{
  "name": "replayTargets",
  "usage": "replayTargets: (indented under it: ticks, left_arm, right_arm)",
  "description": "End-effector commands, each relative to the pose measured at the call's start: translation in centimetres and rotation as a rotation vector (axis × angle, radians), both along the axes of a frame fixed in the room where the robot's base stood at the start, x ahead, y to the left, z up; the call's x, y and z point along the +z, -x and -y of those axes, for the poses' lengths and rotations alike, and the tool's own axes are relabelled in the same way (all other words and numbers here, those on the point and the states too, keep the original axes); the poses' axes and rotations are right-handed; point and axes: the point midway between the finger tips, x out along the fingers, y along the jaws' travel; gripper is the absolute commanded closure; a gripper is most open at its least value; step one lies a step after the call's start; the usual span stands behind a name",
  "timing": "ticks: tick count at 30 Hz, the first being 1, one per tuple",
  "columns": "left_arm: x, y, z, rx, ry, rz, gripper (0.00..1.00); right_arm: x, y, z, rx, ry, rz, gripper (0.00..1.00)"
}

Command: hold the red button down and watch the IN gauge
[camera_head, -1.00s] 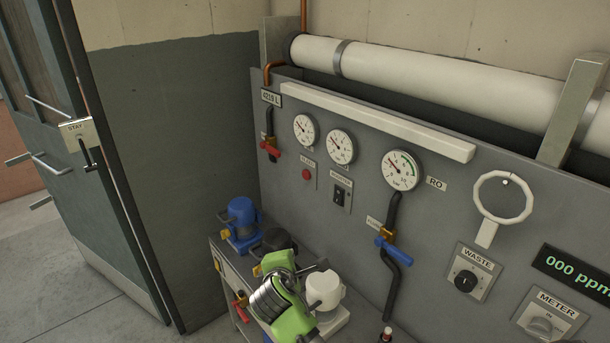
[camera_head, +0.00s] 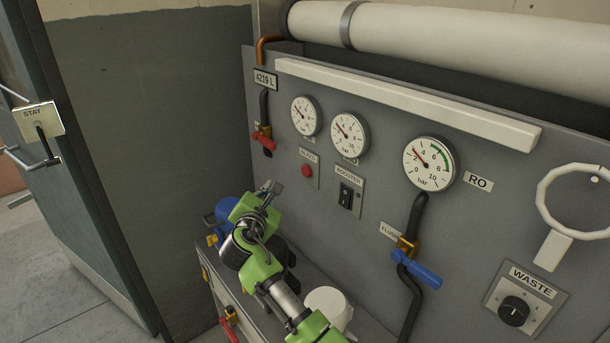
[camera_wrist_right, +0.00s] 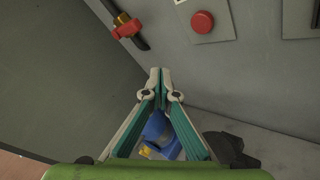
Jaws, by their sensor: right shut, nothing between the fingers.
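The red button (camera_head: 307,171) sits on a small plate labelled BLEED, low on the grey panel. It also shows in the right wrist view (camera_wrist_right: 202,22), above and right of the fingertips. Two gauges, a left one (camera_head: 305,116) and a middle one (camera_head: 349,135), are above the button. Their name labels are too small or hidden to read, so I cannot tell which is IN. My right gripper (camera_head: 274,188) is shut and empty, left of and below the button and apart from it. In the wrist view its fingertips (camera_wrist_right: 160,72) meet. My left gripper is not in view.
A BOOSTER switch (camera_head: 346,195) is right of the button. A red-handled valve (camera_head: 264,138) is to its left. A blue-handled valve (camera_head: 415,268) and RO gauge (camera_head: 429,164) stand further right. A blue pump (camera_head: 222,214) and white canister (camera_head: 330,304) stand below on a cabinet.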

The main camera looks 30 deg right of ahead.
Motion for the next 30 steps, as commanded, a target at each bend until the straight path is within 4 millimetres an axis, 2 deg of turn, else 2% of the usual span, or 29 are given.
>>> replayTargets:
  ticks: [2, 5, 11, 16, 23, 24, 30]
  left_arm:
    - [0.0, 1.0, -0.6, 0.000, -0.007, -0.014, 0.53]
    - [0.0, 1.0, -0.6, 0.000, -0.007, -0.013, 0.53]
    - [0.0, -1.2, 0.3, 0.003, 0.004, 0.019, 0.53]
    - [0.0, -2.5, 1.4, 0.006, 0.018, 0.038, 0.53]
    - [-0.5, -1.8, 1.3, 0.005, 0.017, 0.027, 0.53]
    - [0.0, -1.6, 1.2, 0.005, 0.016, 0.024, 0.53]
    - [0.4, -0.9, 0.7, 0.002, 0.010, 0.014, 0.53]
  right_arm:
    - [0.0, 0.0, 0.1, -0.001, 0.000, -0.001, 1.00]
    - [0.0, 0.0, 0.1, -0.001, -0.001, 0.000, 1.00]
    - [0.0, -0.1, 1.0, -0.001, -0.001, 0.000, 1.00]
    - [0.0, -0.4, 3.2, -0.003, 0.000, 0.001, 1.00]
    - [0.0, -0.8, 6.4, -0.001, 0.000, 0.000, 1.00]
    - [0.2, -0.9, 6.9, -0.002, 0.002, -0.002, 1.00]
    - [0.1, -1.1, 8.4, -0.001, -0.001, 0.000, 1.00]
